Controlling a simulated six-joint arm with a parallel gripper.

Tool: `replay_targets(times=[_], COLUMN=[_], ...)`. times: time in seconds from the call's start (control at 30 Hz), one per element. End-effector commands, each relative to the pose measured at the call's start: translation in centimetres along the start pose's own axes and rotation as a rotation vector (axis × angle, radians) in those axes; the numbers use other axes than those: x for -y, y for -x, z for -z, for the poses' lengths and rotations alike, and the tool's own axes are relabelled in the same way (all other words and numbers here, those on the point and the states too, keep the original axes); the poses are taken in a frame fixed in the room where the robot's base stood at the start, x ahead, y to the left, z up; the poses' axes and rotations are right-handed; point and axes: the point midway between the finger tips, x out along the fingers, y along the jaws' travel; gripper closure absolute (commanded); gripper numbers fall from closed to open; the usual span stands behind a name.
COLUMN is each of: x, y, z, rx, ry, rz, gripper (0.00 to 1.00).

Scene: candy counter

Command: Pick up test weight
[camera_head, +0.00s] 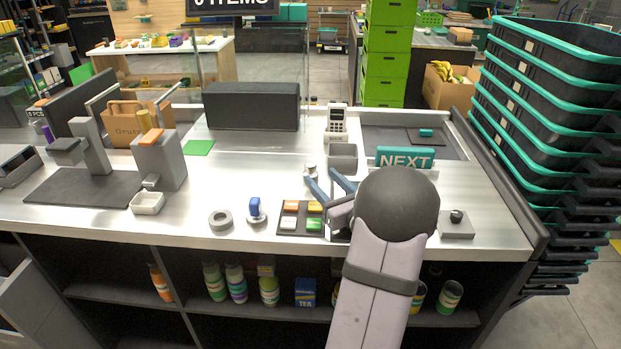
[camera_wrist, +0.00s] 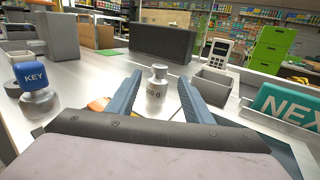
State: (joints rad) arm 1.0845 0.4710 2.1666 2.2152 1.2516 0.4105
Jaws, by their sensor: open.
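The test weight (camera_wrist: 157,90) is a small silver metal cylinder with a knob on top and partly readable markings. It stands upright on the counter, between and just beyond the two blue fingers of my gripper (camera_wrist: 157,95) in the wrist view. In the head view my gripper (camera_head: 328,187) is low over the counter, with the weight (camera_head: 310,170) by its fingertips. The fingers are apart and I see a gap between them and the weight. The lower part of the weight is partly hidden by my gripper in the head view.
A blue KEY-labelled item (camera_wrist: 35,88) stands to the left. A grey open box (camera_wrist: 211,84) and a handheld terminal (camera_head: 337,120) stand behind right, near the teal NEXT sign (camera_head: 404,158). A pad with coloured buttons (camera_head: 289,233) lies beside my gripper.

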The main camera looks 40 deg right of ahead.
Motion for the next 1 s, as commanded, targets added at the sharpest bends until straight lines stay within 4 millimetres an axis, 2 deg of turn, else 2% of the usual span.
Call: replay_targets(times=[0.1,0.3,0.67,1.0], x=[-0.2,-0.2,-0.1,-0.2], y=[-1.8,-4.2,-5.2,-9.5], z=[-0.1,-0.1,0.0,-0.1], rx=[0.000,-0.001,-0.001,-0.001], ry=[0.001,0.002,0.003,0.004], rz=[-0.005,-0.004,-0.003,-0.004], gripper=[0.53,0.53,0.53,0.53])
